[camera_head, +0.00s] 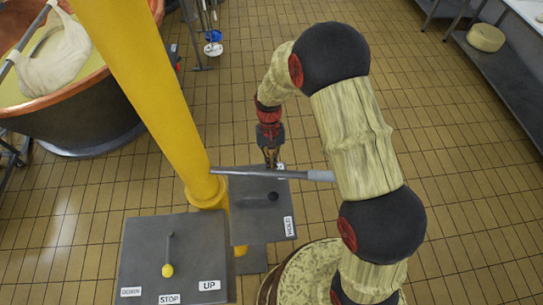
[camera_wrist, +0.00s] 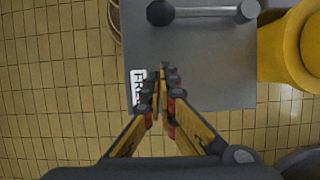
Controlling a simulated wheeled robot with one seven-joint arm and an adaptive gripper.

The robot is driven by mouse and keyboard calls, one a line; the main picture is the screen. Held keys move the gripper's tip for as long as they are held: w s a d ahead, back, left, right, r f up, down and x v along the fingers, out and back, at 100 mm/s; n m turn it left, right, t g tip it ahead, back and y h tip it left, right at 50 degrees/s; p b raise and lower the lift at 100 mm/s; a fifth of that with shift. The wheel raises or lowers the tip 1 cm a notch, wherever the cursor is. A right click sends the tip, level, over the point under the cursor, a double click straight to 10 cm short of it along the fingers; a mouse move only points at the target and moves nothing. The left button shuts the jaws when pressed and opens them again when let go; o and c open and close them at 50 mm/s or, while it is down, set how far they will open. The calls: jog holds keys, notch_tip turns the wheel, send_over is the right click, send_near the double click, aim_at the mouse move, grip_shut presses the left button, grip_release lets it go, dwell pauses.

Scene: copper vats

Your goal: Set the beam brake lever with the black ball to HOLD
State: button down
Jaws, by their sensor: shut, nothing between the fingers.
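The brake lever, a grey bar with a black ball (camera_head: 272,196), is on a grey plate (camera_head: 250,225) beside the yellow column. It points right from its pivot, with the ball about midway between the two label sides. The HOLD label (camera_head: 289,227) is at the plate's near right edge. The FREE label (camera_wrist: 138,86) is at the far right corner, partly covered by my fingers. In the wrist view, the ball (camera_wrist: 160,12) is at the top, cut by the frame edge. My gripper (camera_head: 271,162) is shut and empty, beyond the ball near FREE, apart from the ball.
A grey rod (camera_head: 270,174) crosses above the plate from the yellow column (camera_head: 150,90). A nearer panel (camera_head: 140,250) has a yellow-ball lever (camera_head: 168,270) and DOWN, STOP and UP labels. A copper vat (camera_head: 90,110) stands at left. Tiled floor is open beyond.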

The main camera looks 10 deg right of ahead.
aim_at(278, 195)
jog(key=shift+s+a+f+p, duration=0.15)
jog(key=shift+s+f, duration=0.2)
jog(key=shift+s, duration=0.8)
jog(key=shift+s+d+f+p, duration=0.15)
jog(key=shift+s+f, duration=0.15)
jog(key=shift+s, duration=0.8)
jog(key=shift+s, duration=0.1)
jog(key=shift+s+m, duration=0.35)
jog(key=shift+m, duration=0.05)
jog(key=shift+m+y, duration=0.3)
jog(key=s, duration=0.4)
jog(key=shift+s+d+p, duration=0.1)
jog(key=shift+d+p, duration=0.15)
jog(key=shift+p, duration=0.1)
jog(key=shift+d, duration=0.1)
